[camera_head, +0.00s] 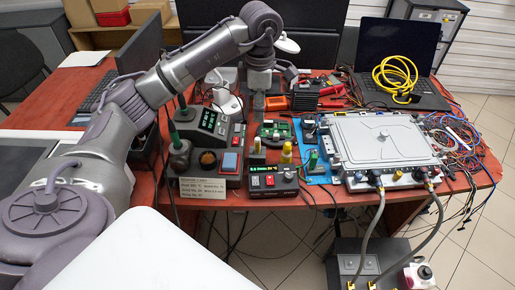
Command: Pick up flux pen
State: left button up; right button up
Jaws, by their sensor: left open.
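My left arm comes in from the left, and its gripper (259,103) points down over the middle of the red workbench (345,197). It is open, with nothing visible between its fingers. I cannot clearly identify the flux pen. My right gripper is not in view.
A soldering station (211,125) stands left of the gripper, and a small display box (272,180) is in front. A green circuit board (276,130) lies between. A large metal unit with hoses (385,142) fills the right. A laptop (398,50) with yellow cable (393,76) is behind.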

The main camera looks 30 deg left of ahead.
aim_at(257, 139)
pick_arm(q)
notch_tip(257, 139, down, 8)
jog(key=shift+r+p, duration=0.1)
jog(key=shift+p, duration=0.2)
jog(key=f, duration=0.2)
jog(key=f+p, duration=0.1)
jog(key=f, duration=0.1)
jog(key=shift+a+f, duration=0.1)
jog(key=shift+a, duration=0.2)
jog(key=shift+f, duration=0.55)
grip_shut()
